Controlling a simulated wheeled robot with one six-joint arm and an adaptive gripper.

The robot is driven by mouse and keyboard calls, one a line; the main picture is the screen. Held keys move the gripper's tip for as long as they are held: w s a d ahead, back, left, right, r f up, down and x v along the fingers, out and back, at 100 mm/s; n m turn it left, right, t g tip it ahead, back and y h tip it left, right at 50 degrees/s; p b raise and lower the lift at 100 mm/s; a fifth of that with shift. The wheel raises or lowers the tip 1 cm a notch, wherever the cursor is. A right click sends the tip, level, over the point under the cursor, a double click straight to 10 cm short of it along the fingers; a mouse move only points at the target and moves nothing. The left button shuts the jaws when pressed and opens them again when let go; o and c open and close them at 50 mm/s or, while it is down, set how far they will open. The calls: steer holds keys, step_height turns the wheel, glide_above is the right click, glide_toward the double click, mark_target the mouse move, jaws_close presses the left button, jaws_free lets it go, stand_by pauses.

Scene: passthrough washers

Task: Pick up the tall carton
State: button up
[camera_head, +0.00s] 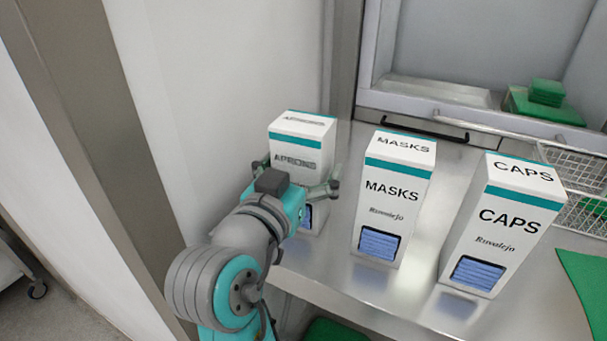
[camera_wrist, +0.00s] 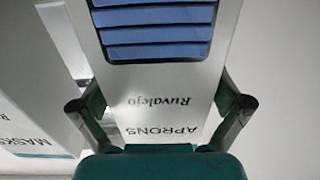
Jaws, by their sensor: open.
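A tall white carton marked APRONS (camera_head: 302,130), with teal bands and a window showing blue contents, stands upright at the left of the steel counter. My gripper (camera_head: 298,176) is in front of it, with one finger at each side of its upper part. In the wrist view the APRONS carton (camera_wrist: 165,88) appears upside down between the open fingers of my gripper (camera_wrist: 160,103). I cannot tell whether either finger touches it. My arm hides part of its lower front. Similar cartons marked MASKS (camera_head: 397,190) and CAPS (camera_head: 508,215) stand to its right.
The steel counter (camera_head: 345,283) has bare room in front of the cartons. A wall stands close on the left. Behind is a hatch recess (camera_head: 440,92) with green folded items (camera_head: 546,92). Wire baskets (camera_head: 585,170) and a green cloth (camera_head: 590,285) are at right.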

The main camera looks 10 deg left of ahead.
steer(key=c, duration=1.2)
steer(key=shift+c, duration=0.2)
step_height(320, 180, up, 28)
